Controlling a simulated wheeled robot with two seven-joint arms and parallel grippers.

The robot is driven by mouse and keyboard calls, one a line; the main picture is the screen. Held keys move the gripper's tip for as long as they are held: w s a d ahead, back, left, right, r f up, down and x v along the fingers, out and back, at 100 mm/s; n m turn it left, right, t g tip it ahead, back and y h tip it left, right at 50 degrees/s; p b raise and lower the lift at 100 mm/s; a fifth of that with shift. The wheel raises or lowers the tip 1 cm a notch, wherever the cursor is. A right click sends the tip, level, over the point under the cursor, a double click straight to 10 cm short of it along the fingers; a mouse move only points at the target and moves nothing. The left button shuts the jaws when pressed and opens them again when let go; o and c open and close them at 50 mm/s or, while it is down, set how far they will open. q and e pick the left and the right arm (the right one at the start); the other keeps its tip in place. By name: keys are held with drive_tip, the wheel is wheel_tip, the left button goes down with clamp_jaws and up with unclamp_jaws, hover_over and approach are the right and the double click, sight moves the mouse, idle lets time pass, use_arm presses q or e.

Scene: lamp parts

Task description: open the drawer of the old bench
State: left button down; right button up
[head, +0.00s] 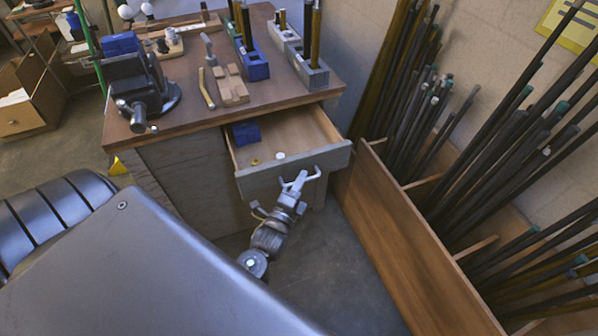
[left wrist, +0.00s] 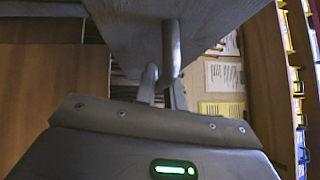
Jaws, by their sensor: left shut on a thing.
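The old bench (head: 185,120) has a brown wooden top and grey sides. Its drawer (head: 325,158) stands pulled out, with the pale wooden inside in plain view. A blue box (head: 246,134), a small yellow item (head: 255,162) and a small white round item (head: 280,155) lie in it. My left gripper (head: 300,181) is at the drawer's grey front and is shut on its handle. In the left wrist view the fingers (left wrist: 160,88) meet the grey bar handle (left wrist: 171,45) below the drawer front (left wrist: 130,30). My right gripper is not in view.
A vise (head: 140,85), a blue tool holder (head: 250,62) and a grey tool holder (head: 308,70) stand on the bench top. A wooden rack (head: 400,235) of long dark rods stands close on the right. Bare floor lies before the drawer.

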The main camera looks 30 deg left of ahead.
use_arm(q)
drive_tip(key=c, duration=1.5)
unclamp_jaws()
drive_tip(key=v, duration=1)
drive_tip(key=shift+s, duration=0.4)
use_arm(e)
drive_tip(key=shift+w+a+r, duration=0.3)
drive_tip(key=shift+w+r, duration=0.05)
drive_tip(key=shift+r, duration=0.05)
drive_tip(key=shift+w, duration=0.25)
